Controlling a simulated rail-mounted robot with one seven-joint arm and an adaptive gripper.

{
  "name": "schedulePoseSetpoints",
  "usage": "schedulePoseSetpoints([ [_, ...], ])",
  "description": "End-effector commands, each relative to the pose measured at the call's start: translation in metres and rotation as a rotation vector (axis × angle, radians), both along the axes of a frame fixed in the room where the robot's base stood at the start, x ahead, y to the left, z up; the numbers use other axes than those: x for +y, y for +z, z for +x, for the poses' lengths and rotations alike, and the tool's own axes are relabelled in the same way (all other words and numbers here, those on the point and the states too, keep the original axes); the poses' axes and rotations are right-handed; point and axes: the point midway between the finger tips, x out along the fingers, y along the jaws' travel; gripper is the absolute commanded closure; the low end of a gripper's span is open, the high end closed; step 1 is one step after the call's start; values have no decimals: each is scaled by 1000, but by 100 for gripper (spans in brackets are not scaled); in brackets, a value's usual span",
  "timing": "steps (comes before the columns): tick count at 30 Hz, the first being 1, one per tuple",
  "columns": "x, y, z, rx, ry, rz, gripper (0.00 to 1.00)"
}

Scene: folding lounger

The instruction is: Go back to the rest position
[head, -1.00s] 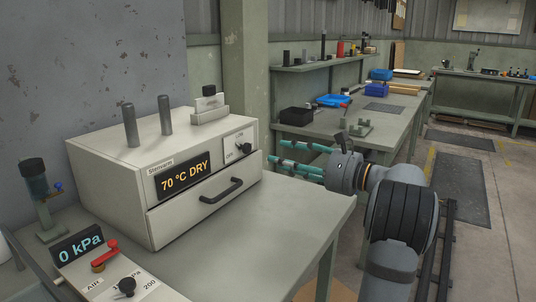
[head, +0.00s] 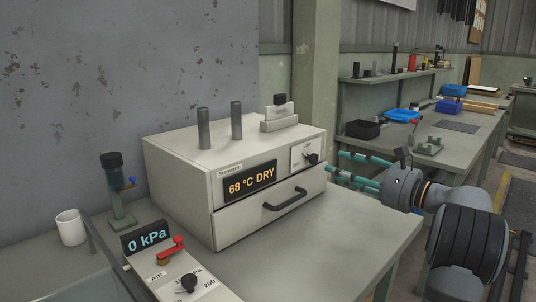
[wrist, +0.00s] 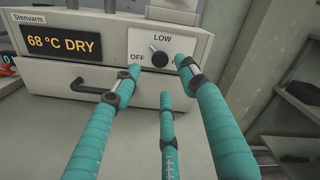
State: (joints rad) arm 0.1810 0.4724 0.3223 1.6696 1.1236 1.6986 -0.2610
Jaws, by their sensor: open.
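My gripper (head: 336,161), with teal-wrapped fingers, is at the right of the white drying oven (head: 178,170). It is open and empty. In the wrist view its fingers (wrist: 160,75) are spread apart in front of the oven's front panel. The oven's black dial (wrist: 159,55) shows between and beyond the fingertips, beside the words LOW and OFF. The display (head: 250,182) reads 68 °C DRY. The drawer with the black handle (head: 285,200) looks shut.
A control box (head: 195,285) with a red lever and a 0 kPa display stands in front of the oven. A white mug (head: 71,228) and a small pump-like stand (head: 117,190) are at left. A workbench with blue bins (head: 402,115) lies behind my arm. The table right of the oven is clear.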

Motion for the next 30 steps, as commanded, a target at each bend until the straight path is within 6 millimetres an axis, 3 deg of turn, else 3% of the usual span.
schedulePoseSetpoints([
  [6, 30, 0, 31, 0, 4, -1, 57],
  [12, 45, 0, 48, 0, 1, 0, 57],
  [30, 43, -2, 47, 4, -2, 6, 57],
])
